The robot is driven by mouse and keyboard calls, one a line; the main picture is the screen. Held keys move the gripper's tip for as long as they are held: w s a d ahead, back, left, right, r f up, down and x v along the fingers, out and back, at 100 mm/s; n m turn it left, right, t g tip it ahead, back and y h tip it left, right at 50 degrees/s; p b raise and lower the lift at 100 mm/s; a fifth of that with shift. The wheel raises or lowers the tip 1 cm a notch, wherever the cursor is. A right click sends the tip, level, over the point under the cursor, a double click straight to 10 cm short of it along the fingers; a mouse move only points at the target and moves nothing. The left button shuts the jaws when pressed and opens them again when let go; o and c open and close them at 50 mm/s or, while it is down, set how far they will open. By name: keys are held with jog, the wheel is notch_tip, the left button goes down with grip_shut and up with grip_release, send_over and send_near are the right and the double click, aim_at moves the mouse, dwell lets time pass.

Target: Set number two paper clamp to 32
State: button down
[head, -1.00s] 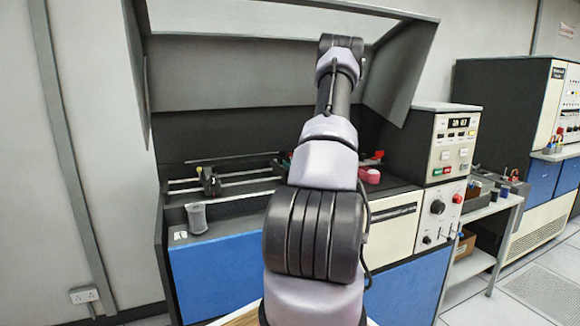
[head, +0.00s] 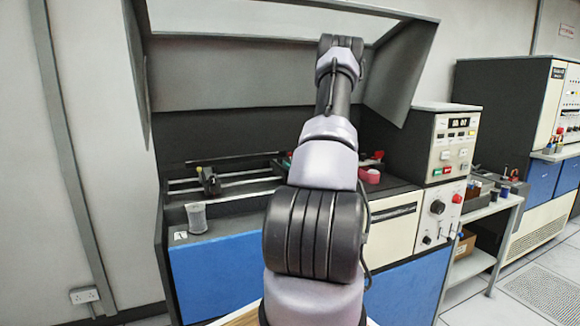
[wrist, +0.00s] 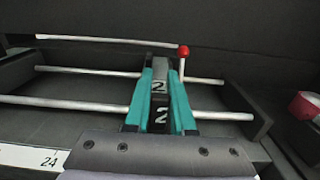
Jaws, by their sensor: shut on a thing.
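The number two paper clamp (wrist: 160,88) is a dark block marked 2, with a thin lever topped by a red knob (wrist: 183,51). In the wrist view it sits on the silver rails. My gripper (wrist: 160,70) has its teal fingers shut on the clamp, one on each side. A white scale strip (wrist: 25,155) shows the mark 24 at lower left. The rest of the scale near the clamp is hidden by my gripper. In the head view my arm hides my gripper and this clamp.
Another dark clamp (head: 210,182) with a yellow knob sits on the rails at left. A grey spool (head: 196,218) stands on the front ledge. A pink roll (head: 370,176) lies right of my arm. A control box (head: 445,145) stands further right.

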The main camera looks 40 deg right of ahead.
aim_at(281, 166)
dwell(0.5)
jog(key=a, duration=0.2)
jog(key=w+a, duration=0.1)
jog(key=shift+a, duration=0.4)
jog(key=c, duration=0.8)
grip_release()
jog(key=shift+o, duration=0.2)
jog(key=shift+s, duration=0.15)
jog(key=v, duration=1)
jog(key=shift+s, duration=0.3)
